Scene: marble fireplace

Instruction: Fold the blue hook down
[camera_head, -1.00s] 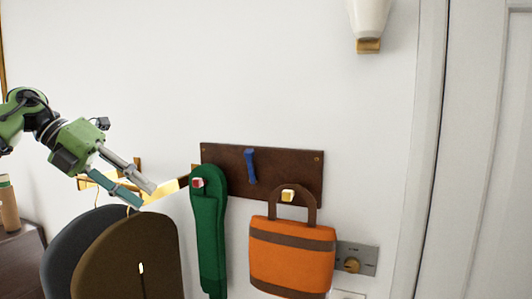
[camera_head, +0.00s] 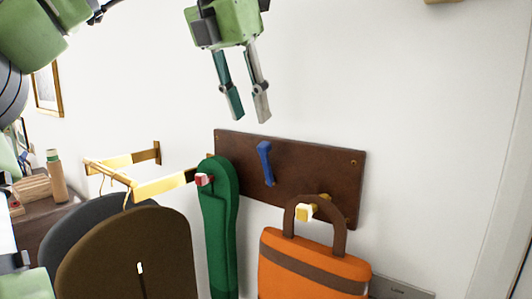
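The blue hook (camera_head: 265,163) is on the dark brown wooden board (camera_head: 325,180) on the wall. It stands near the upper middle of the board, its long part running up and down, with nothing hanging on it. My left gripper (camera_head: 250,118) is above the board, pointing down, with its two fingers apart and nothing between them. Its fingertips are just above the board's upper edge and the blue hook, apart from both. My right gripper is not in view.
A green long bag (camera_head: 219,235) hangs at the red hook (camera_head: 204,180). An orange bag (camera_head: 313,262) hangs at the yellow hook (camera_head: 306,212). A brass rail (camera_head: 165,185) with dark hanging items (camera_head: 125,255) juts out at left. The wall above the board is clear.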

